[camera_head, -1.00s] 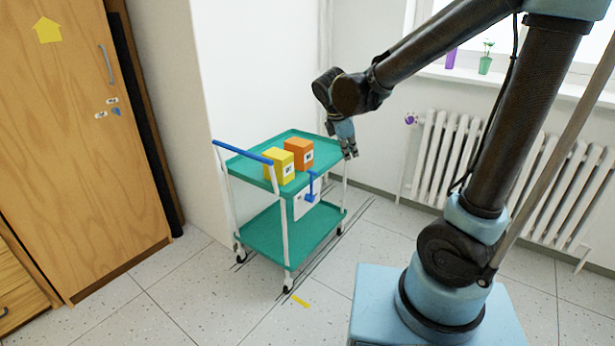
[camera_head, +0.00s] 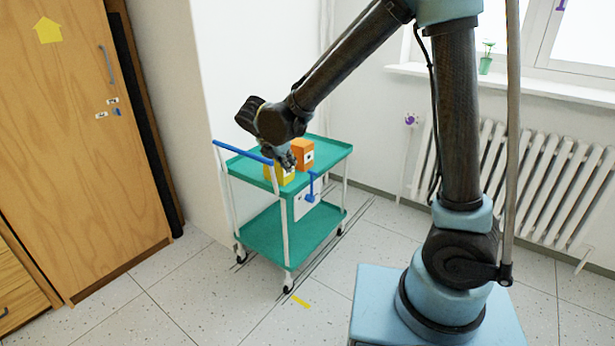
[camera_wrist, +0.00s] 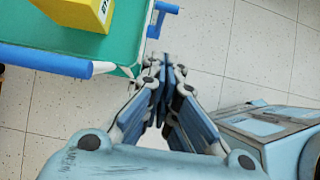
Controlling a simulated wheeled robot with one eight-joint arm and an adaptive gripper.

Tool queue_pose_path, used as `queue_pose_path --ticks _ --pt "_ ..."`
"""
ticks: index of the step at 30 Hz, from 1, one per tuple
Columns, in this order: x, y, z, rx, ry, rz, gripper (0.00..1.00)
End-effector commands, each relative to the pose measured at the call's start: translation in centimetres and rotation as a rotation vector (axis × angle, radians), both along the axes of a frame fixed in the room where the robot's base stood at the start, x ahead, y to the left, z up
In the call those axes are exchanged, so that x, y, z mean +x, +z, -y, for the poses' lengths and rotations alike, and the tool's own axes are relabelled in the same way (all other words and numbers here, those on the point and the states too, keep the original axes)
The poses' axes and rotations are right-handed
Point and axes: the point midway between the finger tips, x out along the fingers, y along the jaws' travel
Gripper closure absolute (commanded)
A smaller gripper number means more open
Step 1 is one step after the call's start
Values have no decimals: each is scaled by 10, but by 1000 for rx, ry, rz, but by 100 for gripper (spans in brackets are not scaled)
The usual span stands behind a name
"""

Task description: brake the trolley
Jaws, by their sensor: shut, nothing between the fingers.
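The trolley has a teal upper tray (camera_head: 328,147), a teal lower tray (camera_head: 290,235), white posts and a blue push handle (camera_head: 243,152) at its left end. A blue lever (camera_head: 311,187) sits on a white plate (camera_head: 306,205) on its near side; the lever hangs with its end turned left. My gripper (camera_head: 288,161) is shut and empty, in front of the yellow box in the head view. In the wrist view my gripper (camera_wrist: 166,68) points toward the tray's edge, with the handle (camera_wrist: 45,60) to its left and the blue lever (camera_wrist: 163,9) beyond its fingertips.
A yellow box (camera_head: 278,176) and an orange box (camera_head: 303,154) stand on the upper tray. A yellow arrow (camera_head: 301,302) marks the floor by the trolley's front caster (camera_head: 288,285). A radiator (camera_head: 520,180) is at the right, a wooden cabinet (camera_head: 85,150) at the left. Floor before the trolley is clear.

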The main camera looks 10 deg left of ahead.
Motion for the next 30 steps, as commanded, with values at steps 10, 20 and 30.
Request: queue_pose_path --ticks 10,20,30 --pt "16 -26 6 2 -4 0 100" --pt "45 -72 19 1 -3 -1 100" --pt "80 -89 33 1 -3 -1 100"
